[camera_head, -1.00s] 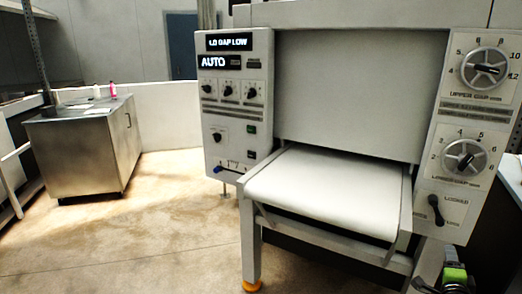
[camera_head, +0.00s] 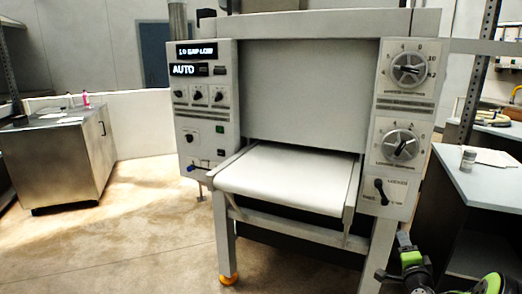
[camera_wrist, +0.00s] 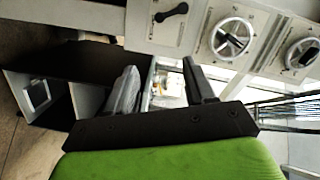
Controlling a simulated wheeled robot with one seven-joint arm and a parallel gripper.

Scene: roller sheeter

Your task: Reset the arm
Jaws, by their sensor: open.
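The roller sheeter (camera_head: 310,100) stands in the middle of the head view, with a white belt table (camera_head: 285,178) at its front. Its right panel has two round gap dials, upper (camera_head: 408,69) and lower (camera_head: 400,147), and a black locking lever (camera_head: 381,191). My arm, with green and black parts, shows at the lower right of the head view, below the lever panel. In the wrist view my gripper (camera_wrist: 162,82) has its two fingers spread apart with nothing between them. The lever (camera_wrist: 172,12) and dials show beyond it, apart from the fingers.
A steel cabinet (camera_head: 60,165) stands at the left. The floor (camera_head: 130,225) between cabinet and sheeter is clear.

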